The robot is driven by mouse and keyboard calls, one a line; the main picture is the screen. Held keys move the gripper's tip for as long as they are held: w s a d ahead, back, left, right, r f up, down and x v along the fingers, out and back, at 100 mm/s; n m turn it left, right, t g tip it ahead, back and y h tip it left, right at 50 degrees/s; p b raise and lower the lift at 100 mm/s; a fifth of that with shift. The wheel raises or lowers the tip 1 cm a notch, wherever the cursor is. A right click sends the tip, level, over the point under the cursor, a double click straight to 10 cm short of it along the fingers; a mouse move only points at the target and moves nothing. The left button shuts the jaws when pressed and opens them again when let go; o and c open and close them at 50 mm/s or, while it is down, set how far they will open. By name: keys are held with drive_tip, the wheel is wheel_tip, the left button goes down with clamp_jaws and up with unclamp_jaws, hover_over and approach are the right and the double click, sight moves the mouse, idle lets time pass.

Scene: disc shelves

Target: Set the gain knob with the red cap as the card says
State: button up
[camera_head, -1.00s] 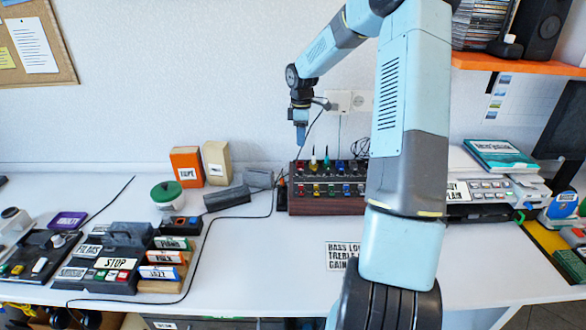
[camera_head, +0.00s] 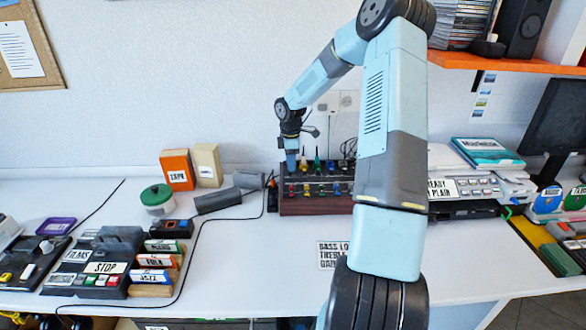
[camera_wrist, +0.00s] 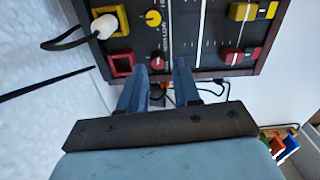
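The mixer (camera_head: 312,205) is a dark box with a reddish-brown front at the back of the desk, with rows of coloured caps. In the wrist view, the knob with the red cap (camera_wrist: 157,62) is on its panel, near a yellow-capped knob (camera_wrist: 153,17). My gripper (camera_wrist: 160,68) is open, its two blue fingers apart with the red cap showing between their tips. I cannot tell whether they touch it. In the head view my gripper (camera_head: 291,166) points down at the mixer's left end. The card (camera_head: 330,255) reads bass, treble and gain; my arm hides its right part.
A white plug with a black cable (camera_wrist: 104,26) and yellow and red slider caps (camera_wrist: 243,12) are close to the fingers. A cassette deck (camera_head: 105,268) is at front left.

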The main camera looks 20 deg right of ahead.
drive_tip(key=shift+f, duration=1.55)
drive_tip(key=shift+c, duration=0.3)
clamp_jaws()
